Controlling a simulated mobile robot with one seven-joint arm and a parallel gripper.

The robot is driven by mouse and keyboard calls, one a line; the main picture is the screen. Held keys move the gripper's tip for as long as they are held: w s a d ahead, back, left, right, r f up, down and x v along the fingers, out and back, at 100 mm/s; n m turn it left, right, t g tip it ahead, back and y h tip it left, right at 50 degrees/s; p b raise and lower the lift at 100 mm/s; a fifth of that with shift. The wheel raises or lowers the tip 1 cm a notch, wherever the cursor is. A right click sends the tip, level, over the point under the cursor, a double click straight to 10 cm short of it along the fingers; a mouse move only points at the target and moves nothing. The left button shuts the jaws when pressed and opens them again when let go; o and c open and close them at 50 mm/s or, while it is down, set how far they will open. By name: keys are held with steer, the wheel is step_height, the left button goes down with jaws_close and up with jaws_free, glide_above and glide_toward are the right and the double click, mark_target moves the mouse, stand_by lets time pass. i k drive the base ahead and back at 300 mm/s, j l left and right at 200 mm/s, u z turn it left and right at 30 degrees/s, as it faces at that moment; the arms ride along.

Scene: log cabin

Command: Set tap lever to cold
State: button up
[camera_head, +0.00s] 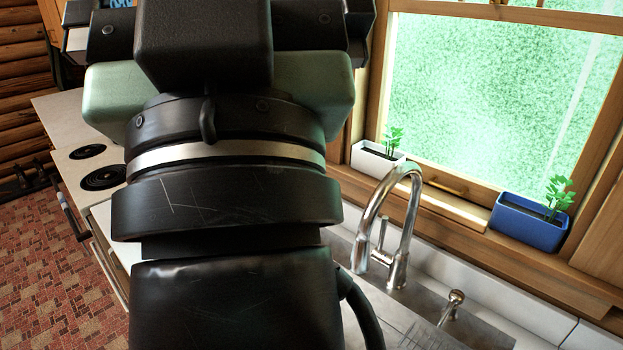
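The chrome tap (405,215) stands behind the sink, right of centre. Its tall spout curves over at the top, and its end hangs over the basin. A slim metal lever (380,236) stands nearly upright at the left of the tap's base. My gripper (220,20) is at the upper left, seen from behind and well away from the tap, with nothing touching the lever. My wrist and hand fill the left middle of the view. The fingertips are hidden or cut off by the top edge, so their opening does not show.
The steel sink (470,328) lies at the lower right, with a small metal knob (452,305) beside the tap. A white planter (375,160) and a blue planter (530,222) stand on the windowsill. A stove (80,165) is at the left, above the brick-patterned floor (50,270).

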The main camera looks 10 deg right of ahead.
mark_target(379, 251)
steer(key=j+z, duration=0.1)
steer(key=z, duration=0.8)
steer(key=i+j+z, duration=0.1)
steer(key=j+z, duration=0.3)
steer(key=j, duration=0.2)
steer(key=j+z, duration=0.4)
steer(key=j, duration=0.2)
steer(key=k+j+z, duration=0.1)
steer(key=j+z, duration=0.3)
steer(key=j, duration=0.25)
steer(key=i+j, duration=0.4)
steer(key=j, duration=0.2)
